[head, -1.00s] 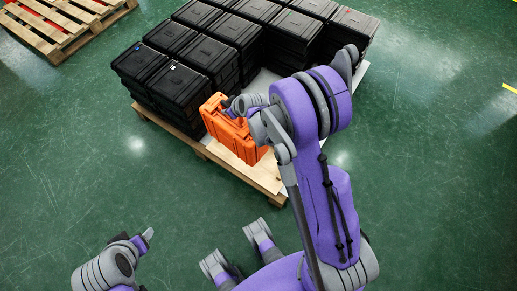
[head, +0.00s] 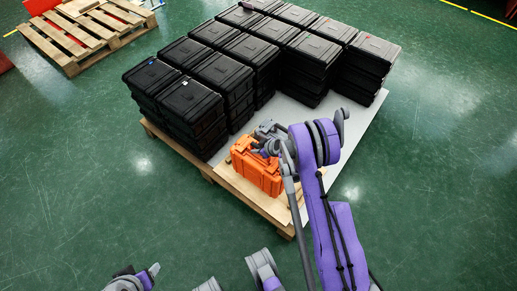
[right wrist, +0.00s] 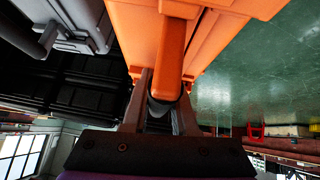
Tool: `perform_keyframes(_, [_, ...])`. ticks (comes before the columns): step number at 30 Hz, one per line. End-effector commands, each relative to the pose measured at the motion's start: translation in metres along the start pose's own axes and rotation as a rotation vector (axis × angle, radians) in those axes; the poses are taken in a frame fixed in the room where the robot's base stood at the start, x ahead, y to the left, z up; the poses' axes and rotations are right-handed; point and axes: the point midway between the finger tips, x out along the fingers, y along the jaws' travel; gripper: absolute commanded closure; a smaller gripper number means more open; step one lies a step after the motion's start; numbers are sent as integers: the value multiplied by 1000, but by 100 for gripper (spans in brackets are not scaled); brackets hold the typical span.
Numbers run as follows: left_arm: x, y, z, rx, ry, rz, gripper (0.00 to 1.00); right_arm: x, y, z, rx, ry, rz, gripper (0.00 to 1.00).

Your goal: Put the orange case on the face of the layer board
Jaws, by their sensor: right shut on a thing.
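The orange case (head: 258,176) is upright with its handle up, over the near corner of the pallet in the head view. My right gripper (head: 267,142) is shut on its handle, and the orange handle (right wrist: 178,50) also shows between the fingers (right wrist: 163,105) in the right wrist view. A pale grey sheet (head: 340,118), likely the layer board, lies under the black cases. A light wooden surface (head: 265,202) shows at the near corner, below the case. I cannot tell whether the case touches it.
Several stacks of black cases (head: 222,72) fill the back and left of the pallet, close beside the orange case. Bare sheet shows right of the case. Another wooden pallet (head: 85,30) stands at the upper left. The green floor around is clear.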

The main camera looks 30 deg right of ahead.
Motion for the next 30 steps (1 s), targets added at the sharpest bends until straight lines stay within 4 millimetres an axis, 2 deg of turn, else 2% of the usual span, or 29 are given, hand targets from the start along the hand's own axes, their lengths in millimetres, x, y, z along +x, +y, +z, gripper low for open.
perform_keyframes(8, [5, 0, 2, 0, -2, 0, 38, 14, -2, 11, 1, 1, 1, 100])
perform_keyframes(15, [13, 0, 4, 0, -4, 0, 38, 36, -4, 30, 1, 1, 1, 100])
perform_keyframes(26, [14, 0, 4, 0, -5, 0, 38, 38, -5, 31, 1, 1, 1, 100])
perform_keyframes(27, [15, 0, 4, 0, -5, 0, 38, 38, -5, 33, 0, 0, 0, 72])
perform_keyframes(30, [14, 0, 4, 0, -5, 0, 38, 38, -5, 32, 0, 0, 1, 54])
